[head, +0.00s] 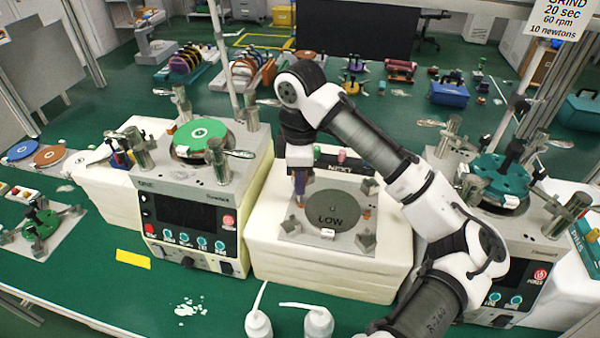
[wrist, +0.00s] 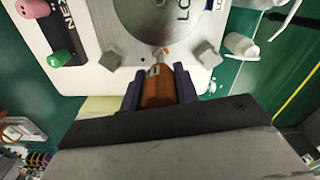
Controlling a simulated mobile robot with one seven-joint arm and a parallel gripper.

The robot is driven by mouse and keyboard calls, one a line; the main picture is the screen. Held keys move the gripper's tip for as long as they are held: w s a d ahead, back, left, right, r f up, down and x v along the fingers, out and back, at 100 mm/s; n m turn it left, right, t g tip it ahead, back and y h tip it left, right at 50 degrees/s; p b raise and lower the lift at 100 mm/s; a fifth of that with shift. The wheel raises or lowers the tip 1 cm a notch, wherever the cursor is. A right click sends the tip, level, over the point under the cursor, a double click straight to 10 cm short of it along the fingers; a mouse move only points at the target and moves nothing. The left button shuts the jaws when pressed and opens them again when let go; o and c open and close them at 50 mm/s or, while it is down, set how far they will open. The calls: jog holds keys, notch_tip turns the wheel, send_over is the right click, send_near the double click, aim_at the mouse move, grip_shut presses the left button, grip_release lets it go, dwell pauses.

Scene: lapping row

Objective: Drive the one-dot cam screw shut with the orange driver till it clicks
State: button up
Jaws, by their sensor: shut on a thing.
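My gripper (wrist: 158,88) is shut on the orange driver (wrist: 157,90), whose handle lies between its dark purple fingers. The driver also shows in the head view (head: 299,184), pointing down at the left edge of the round grey "LOW" plate (head: 330,205). In the wrist view its metal tip is beside a small orange piece (wrist: 165,50) at the plate's rim, which may be a cam screw. I cannot tell whether the tip is seated in it. A similar orange piece (head: 367,213) is at the plate's right side. Dots on either are too small to read.
Grey corner blocks (head: 290,223) surround the plate on a white stand. A "NEXT" block (head: 345,163) with pink and green pegs stands behind. Lapping machines flank the stand, left (head: 190,225) and right (head: 520,270). White bottles (head: 318,321) stand in front.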

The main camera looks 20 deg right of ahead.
jog(key=n, duration=0.7)
jog(key=shift+n, duration=0.4)
jog(key=n, duration=0.6)
jog(key=shift+r, duration=0.1)
jog(key=shift+r, duration=2.15)
